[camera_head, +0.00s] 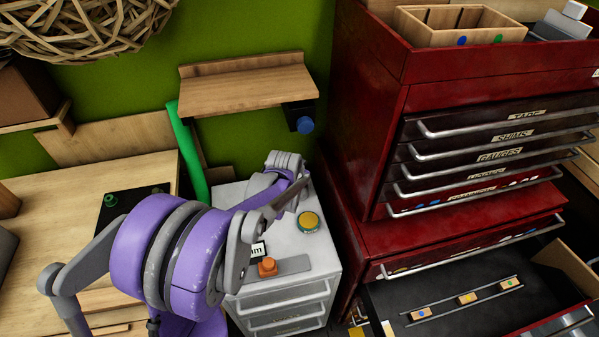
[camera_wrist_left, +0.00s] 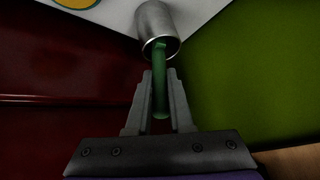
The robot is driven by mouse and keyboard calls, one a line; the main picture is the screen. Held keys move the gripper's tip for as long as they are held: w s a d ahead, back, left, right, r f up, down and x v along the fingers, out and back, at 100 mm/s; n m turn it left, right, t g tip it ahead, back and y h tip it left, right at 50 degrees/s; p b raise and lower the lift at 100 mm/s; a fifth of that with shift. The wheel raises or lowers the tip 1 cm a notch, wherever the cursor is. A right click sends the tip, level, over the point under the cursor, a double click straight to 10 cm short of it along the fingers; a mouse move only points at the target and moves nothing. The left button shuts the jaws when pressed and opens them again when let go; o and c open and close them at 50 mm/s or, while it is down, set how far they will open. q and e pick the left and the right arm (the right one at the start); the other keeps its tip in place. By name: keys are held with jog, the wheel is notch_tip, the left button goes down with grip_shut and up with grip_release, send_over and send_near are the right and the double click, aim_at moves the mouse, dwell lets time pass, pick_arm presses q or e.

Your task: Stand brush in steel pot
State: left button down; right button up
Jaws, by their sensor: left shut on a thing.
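In the left wrist view, my left gripper (camera_wrist_left: 161,76) is shut on the brush (camera_wrist_left: 160,90), of which a green length shows between the fingers. The far end of the brush overlaps the open mouth of the steel pot (camera_wrist_left: 155,20). I cannot tell how far inside the rim it reaches. The pot stands on the white cabinet top. In the head view, my left arm reaches over the white cabinet (camera_head: 322,258), and neither pot nor brush can be made out there. My right gripper is in neither view.
A yellow round item (camera_head: 309,222) and an orange item (camera_head: 267,267) sit on the cabinet top. A red tool chest (camera_head: 365,130) rises close on the right. A wooden shelf (camera_head: 245,88) is fixed to the green wall behind. A wooden bench (camera_head: 50,200) lies left.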

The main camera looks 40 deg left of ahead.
pick_arm(q)
jog(key=shift+w+a+f, duration=0.2)
jog(key=shift+f, duration=0.25)
jog(key=shift+w+a+r+g+h+p, duration=0.45)
jog(key=shift+w+a+g+h, duration=0.25)
jog(key=shift+g+h, duration=0.1)
jog(key=shift+w+a+g+h, duration=0.2)
jog(key=shift+g+h, duration=0.1)
jog(key=shift+f, duration=0.95)
jog(key=shift+s+d, duration=0.1)
jog(key=shift+f, duration=0.1)
jog(key=c, duration=0.8)
grip_release()
